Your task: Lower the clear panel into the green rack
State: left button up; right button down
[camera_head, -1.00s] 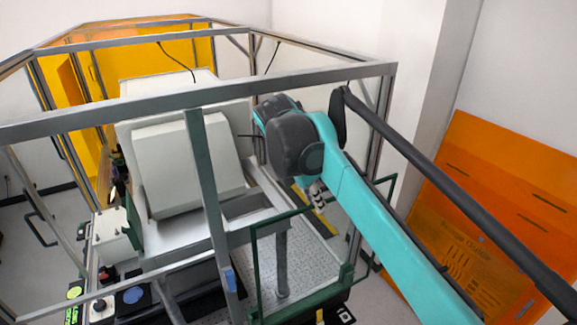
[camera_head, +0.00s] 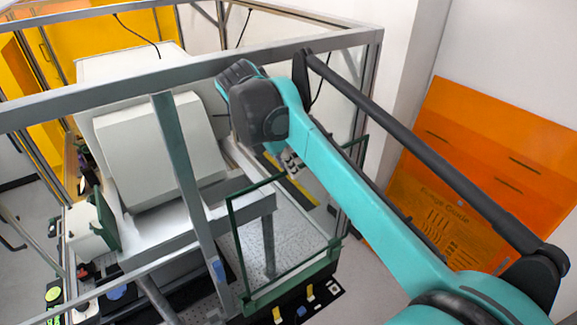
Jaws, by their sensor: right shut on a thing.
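The clear panel (camera_head: 234,242) is see-through with thin dark green edges. It stands upright near the middle of the camera_head view, in front of the perforated metal plate. The green rack (camera_head: 292,283) is a low green bar along the front of the bench, at the panel's lower edge. I cannot tell whether the panel's bottom is seated in it or just above it. My right gripper (camera_head: 291,161), partly hidden by my teal arm, is shut on the clear panel at its top edge. My left gripper is out of view.
A grey metal frame (camera_head: 180,175) surrounds the bench, with a post and top beam close to my right arm. A large white housing (camera_head: 160,155) stands left of the panel. An orange panel (camera_head: 490,180) leans against the right wall. Small switches (camera_head: 310,290) sit below the rack.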

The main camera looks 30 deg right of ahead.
jog(key=shift+s+r, duration=0.1)
jog(key=shift+w+f, duration=0.25)
jog(key=shift+w, duration=0.3)
dwell(0.8)
